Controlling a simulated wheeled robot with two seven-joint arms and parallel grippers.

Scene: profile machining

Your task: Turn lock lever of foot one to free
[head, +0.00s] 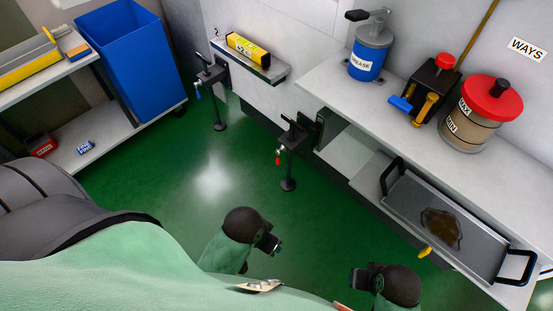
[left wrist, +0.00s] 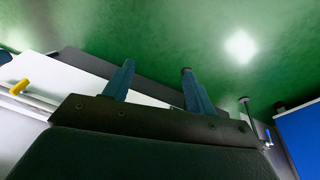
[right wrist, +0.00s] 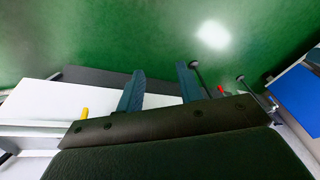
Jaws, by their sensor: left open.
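A black machine foot with a red lock lever (head: 278,159) stands on a post at mid-picture in the head view. The red lever also shows in the right wrist view (right wrist: 221,90). A similar foot with a blue lever (head: 198,92) stands farther left, below a wall mark "2"; its blue lever shows in the left wrist view (left wrist: 268,136). I cannot see a number at the red-lever foot. My left gripper (head: 272,244) and right gripper (head: 360,279) are low in the head view, apart from both feet. Both have spread, empty fingers in their wrist views.
A small shelf (head: 277,72) holds a yellow box. A blue bin (head: 125,60) stands at left. The green floor between is clear.

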